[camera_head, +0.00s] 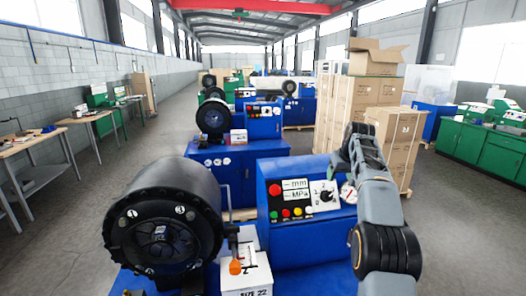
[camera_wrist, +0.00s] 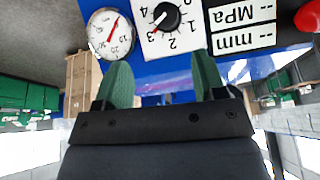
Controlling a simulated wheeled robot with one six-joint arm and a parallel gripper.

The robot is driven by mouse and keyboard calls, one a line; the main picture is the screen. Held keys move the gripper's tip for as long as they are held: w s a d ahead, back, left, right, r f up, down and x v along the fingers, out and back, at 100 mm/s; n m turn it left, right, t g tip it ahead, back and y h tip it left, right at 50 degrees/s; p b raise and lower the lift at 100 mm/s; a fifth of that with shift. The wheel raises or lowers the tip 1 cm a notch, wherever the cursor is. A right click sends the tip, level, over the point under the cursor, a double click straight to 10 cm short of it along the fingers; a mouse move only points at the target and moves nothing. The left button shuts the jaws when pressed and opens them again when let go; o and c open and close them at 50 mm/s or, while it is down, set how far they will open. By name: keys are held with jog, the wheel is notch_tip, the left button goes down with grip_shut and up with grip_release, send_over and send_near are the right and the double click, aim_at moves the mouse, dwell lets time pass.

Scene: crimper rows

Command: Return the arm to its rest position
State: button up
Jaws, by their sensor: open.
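My arm rises at the right of the head view, bent at the elbow. My gripper (camera_head: 343,168) is small and partly hidden there, in front of the right side of the blue crimper's control box (camera_head: 312,226). In the wrist view, which shows the panel upside down, my gripper (camera_wrist: 162,78) has its two green fingers spread apart with nothing between them. Beyond the fingers are a black dial knob (camera_wrist: 166,16) on a white numbered plate and a round pressure gauge (camera_wrist: 110,34). The gauge (camera_head: 349,193) also shows beside my arm in the head view.
The black crimper head (camera_head: 165,232) stands at the left, with a white box marked SIZE 22 (camera_head: 246,277) and an orange-tipped part (camera_head: 236,267) beside it. Stacked cartons (camera_head: 398,140) stand behind my arm. More blue machines form a row behind.

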notch_tip(320, 180, down, 5)
jog(key=s+m+g, duration=0.1)
jog(key=s, duration=0.1)
jog(key=s+a+f+b, duration=0.1)
jog(key=s+a+f, duration=0.2)
jog(key=s, duration=0.8)
jog(key=s+a+f+b, duration=0.2)
jog(key=s+a, duration=0.5)
jog(key=s, duration=0.4)
jog(key=s+a+f+t+b, duration=0.1)
jog(key=s+a+f, duration=0.3)
jog(key=s, duration=0.8)
jog(key=shift+a+f+n, duration=0.3)
jog(key=shift+a+f, duration=0.1)
jog(key=shift+a, duration=0.2)
